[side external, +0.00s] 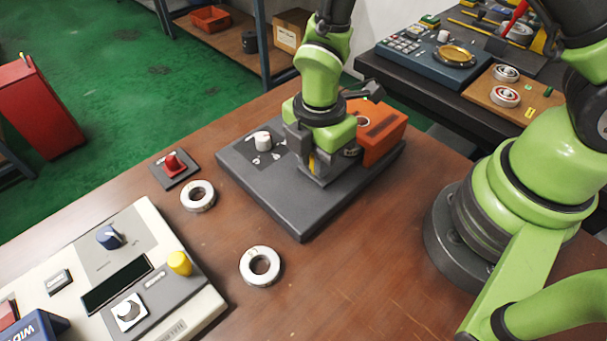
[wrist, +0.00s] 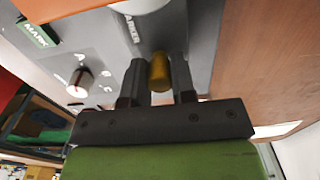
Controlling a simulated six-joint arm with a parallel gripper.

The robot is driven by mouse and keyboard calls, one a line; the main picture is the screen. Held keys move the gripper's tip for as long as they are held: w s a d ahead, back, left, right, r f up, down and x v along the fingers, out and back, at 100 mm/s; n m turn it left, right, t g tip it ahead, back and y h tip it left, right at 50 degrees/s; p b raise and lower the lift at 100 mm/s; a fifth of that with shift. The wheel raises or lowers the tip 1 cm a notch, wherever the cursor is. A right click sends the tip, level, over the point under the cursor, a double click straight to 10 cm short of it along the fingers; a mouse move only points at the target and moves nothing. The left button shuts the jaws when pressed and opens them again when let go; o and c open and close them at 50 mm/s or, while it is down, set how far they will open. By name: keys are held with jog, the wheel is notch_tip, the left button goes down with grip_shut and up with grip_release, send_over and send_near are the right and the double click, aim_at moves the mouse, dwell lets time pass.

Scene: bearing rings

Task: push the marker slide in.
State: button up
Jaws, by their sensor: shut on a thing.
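The marker slide shows as a yellow, rounded piece (wrist: 159,72) beside the printed word MARKER in the wrist view. My gripper (wrist: 157,80) has a dark finger on each side of it and is shut on it. In the side view my gripper (side external: 316,168) points down at the dark grey marking machine (side external: 290,212), in front of its orange housing (side external: 380,132). Only a sliver of the yellow slide (side external: 312,163) shows there, the rest hidden by the fingers. How far in the slide sits cannot be told.
A white selector knob (side external: 263,140) stands on the machine's panel. Two bearing rings (side external: 198,195) (side external: 260,266) lie on the wooden table. A red button (side external: 174,163) and a beige control box (side external: 203,302) are to the left.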

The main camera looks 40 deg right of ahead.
jog(key=shift+d, duration=1.75)
jog(key=o, duration=0.6)
jog(key=shift+r, duration=3.5)
